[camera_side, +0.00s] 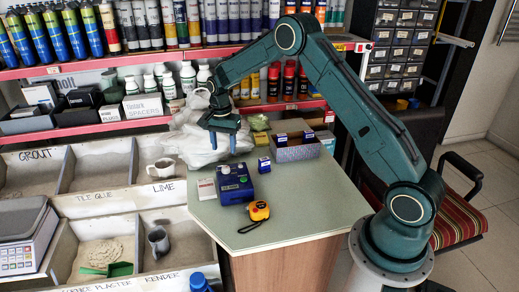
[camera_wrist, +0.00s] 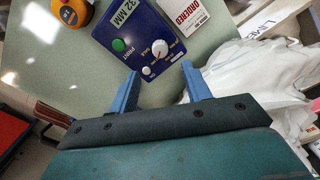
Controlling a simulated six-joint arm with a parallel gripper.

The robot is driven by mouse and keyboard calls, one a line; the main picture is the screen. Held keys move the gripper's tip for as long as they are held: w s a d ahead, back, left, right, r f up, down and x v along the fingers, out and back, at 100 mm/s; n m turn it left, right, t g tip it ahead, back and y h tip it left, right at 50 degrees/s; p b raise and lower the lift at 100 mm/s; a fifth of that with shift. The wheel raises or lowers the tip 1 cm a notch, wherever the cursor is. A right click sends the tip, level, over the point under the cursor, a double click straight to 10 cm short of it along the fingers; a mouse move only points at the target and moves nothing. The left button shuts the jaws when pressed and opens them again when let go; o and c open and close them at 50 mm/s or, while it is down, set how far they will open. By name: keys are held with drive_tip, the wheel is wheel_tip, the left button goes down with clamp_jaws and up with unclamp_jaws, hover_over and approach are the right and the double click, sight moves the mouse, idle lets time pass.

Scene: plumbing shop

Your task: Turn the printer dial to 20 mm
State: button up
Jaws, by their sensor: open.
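The blue printer (camera_side: 235,184) sits on the green-topped counter. In the wrist view the printer (camera_wrist: 133,35) shows a "32 MM" label, a green button (camera_wrist: 118,45) and a small white dial (camera_wrist: 159,48) on its face. The dial's setting is too small to read for sure. My gripper (camera_side: 222,143) hangs above and behind the printer in the side view. Its blue fingers (camera_wrist: 160,70) are apart and empty. In the wrist view, the dial shows just beyond the gap between the fingertips, and nothing is held.
A yellow tape measure (camera_side: 258,211) lies in front of the printer. A white card (camera_side: 206,189) marked "ORDERED" in the wrist view stands beside it. A small blue box (camera_side: 264,165) and an open grey box (camera_side: 296,151) are to the right. White plastic bags (camera_side: 190,137) lie behind.

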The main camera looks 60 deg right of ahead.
sight(226, 167)
wheel_tip(226, 167, down, 8)
drive_tip(key=shift+f, duration=0.2)
idle(0.4)
drive_tip(key=c, duration=1)
